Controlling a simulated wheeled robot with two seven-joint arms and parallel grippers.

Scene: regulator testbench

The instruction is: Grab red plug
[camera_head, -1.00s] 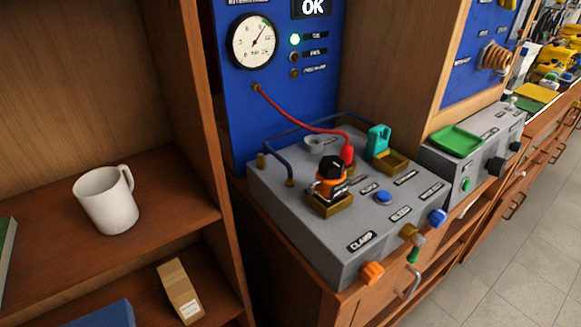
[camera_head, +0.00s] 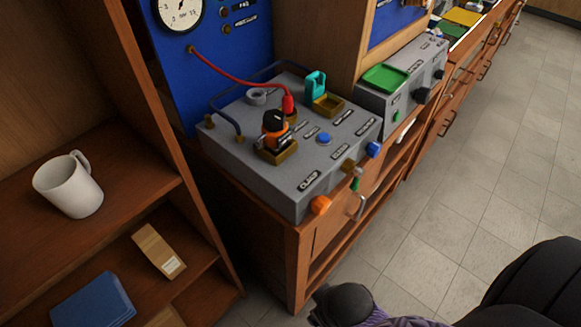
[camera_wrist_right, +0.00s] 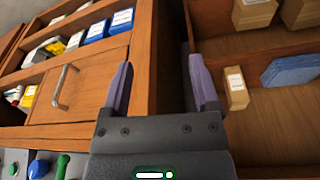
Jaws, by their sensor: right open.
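The red plug (camera_head: 288,104) stands on the grey test box (camera_head: 240,123), at the end of a red hose that runs up to the blue panel. It sits just behind the orange regulator with a black knob (camera_head: 274,127). My right gripper (camera_wrist_right: 157,75) is open and empty in the right wrist view, in front of wooden shelving. The plug is out of that view. In the head view part of my own arm shows at the bottom right, with no fingertips visible. My left gripper is in neither view.
The test box has an orange knob (camera_head: 320,205) and blue knob (camera_head: 373,149) on its front. A teal part (camera_head: 315,84) stands behind. A white mug (camera_head: 69,186) is on the left shelf. Floor (camera_head: 440,215) is free at right.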

